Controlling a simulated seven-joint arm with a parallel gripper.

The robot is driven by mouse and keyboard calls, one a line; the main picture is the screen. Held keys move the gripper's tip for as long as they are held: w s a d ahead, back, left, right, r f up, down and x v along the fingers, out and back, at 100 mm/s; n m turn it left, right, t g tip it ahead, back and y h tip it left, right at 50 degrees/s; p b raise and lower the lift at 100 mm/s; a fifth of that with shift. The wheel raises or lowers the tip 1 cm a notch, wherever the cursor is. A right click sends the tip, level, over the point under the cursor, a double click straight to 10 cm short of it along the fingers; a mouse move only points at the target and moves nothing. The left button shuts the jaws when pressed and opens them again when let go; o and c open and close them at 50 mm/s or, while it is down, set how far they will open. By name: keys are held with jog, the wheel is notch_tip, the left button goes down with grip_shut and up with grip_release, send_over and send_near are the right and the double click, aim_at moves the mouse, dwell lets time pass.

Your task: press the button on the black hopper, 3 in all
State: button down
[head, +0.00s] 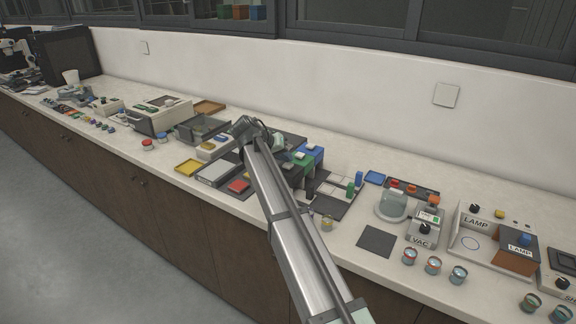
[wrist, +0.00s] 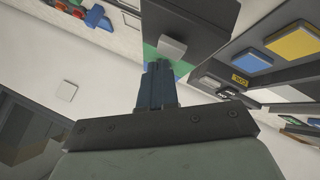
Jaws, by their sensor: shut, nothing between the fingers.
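The black hopper (wrist: 190,18) fills the upper middle of the wrist view as a dark block. A pale grey square button (wrist: 172,47) shows at its lower edge, with a green surface (wrist: 182,68) just behind. My gripper (wrist: 158,64) is shut and empty, its fingertips close below and left of the button. I cannot tell whether they touch it. In the head view the black hopper (head: 291,176) stands at the near end of a row, partly behind my arm.
Green (head: 302,163) and blue (head: 315,153) hoppers stand beside the black one. Yellow (head: 189,167) and red (head: 238,186) pieces lie to the left. A glass dome (head: 393,205) and a VAC box (head: 422,234) stand right. The wall runs behind the bench.

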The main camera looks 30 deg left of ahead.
aim_at(285, 165)
jog(key=shift+r, duration=0.35)
jog(key=shift+r, duration=0.15)
jog(key=shift+r, duration=2.35)
dwell(0.9)
notch_tip(285, 165, up, 4)
jog(key=shift+f, duration=0.1)
jog(key=shift+f, duration=0.2)
dwell(0.3)
jog(key=shift+f, duration=4.25)
jog(key=shift+f, duration=0.1)
